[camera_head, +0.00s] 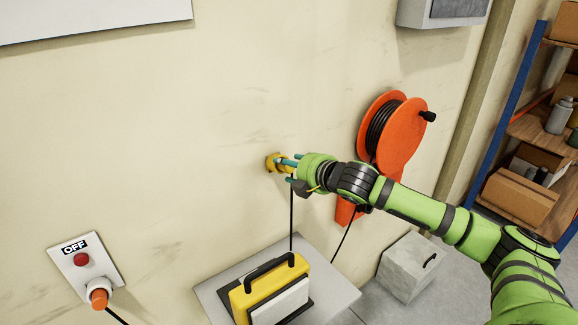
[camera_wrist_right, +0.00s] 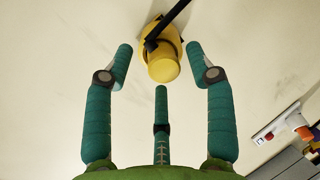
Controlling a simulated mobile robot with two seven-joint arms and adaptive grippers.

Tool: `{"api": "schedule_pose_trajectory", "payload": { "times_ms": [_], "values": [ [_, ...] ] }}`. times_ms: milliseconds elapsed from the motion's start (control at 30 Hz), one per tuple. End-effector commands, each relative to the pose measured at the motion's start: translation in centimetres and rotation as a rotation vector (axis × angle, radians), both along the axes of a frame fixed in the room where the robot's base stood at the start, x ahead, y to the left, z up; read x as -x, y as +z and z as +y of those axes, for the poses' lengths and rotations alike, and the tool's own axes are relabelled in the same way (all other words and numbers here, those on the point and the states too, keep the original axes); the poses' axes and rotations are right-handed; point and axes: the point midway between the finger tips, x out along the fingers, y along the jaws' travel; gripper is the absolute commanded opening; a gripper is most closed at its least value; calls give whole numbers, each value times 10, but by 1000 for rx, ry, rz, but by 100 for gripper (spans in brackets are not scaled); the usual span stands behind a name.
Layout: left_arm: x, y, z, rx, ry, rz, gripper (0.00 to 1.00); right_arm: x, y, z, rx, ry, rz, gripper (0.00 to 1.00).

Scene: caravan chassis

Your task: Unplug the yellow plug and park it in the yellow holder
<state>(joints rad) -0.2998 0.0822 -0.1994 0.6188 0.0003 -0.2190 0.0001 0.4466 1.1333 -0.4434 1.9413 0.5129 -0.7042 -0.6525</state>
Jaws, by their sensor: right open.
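A yellow plug (camera_wrist_right: 163,66) shows at the wall in the right wrist view, its rounded end facing my gripper. A black cable or strap crosses it, and a wider yellow part, apparently the yellow holder (camera_wrist_right: 163,28), is behind it. How far it is seated is hidden. In the head view the yellow holder (camera_head: 272,162) is on the wall, the plug mostly hidden by my fingers. My right gripper (camera_head: 287,164) is open, its fingers (camera_wrist_right: 160,72) spread around and just short of the plug, with no clear contact. My left gripper is out of view.
A yellow box with a black handle (camera_head: 270,287) stands on a grey surface (camera_head: 341,292) below, with a black cable rising towards my gripper. An orange cable reel (camera_head: 402,135) hangs close to my forearm. An OFF panel (camera_head: 80,260) with an orange plug (camera_head: 98,297) is lower left.

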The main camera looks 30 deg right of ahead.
Motion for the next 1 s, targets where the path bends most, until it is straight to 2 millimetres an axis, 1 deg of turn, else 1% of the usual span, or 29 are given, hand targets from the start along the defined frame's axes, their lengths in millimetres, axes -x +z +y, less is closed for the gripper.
{"api": "schedule_pose_trajectory", "payload": {
  "times_ms": [33, 200, 400, 600, 1000],
  "values": [
    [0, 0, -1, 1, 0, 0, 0, 8, 2, -1, 7, 2, 2, 56],
    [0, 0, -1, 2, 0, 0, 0, 34, 12, -2, 9, 2, 4, 56],
    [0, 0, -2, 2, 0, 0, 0, 52, 19, -5, 5, -1, 2, 56],
    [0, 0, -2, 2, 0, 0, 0, 59, 22, -3, 3, 2, 1, 56],
    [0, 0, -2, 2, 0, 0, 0, 59, 23, -3, 1, 3, 0, 56]
  ]
}}
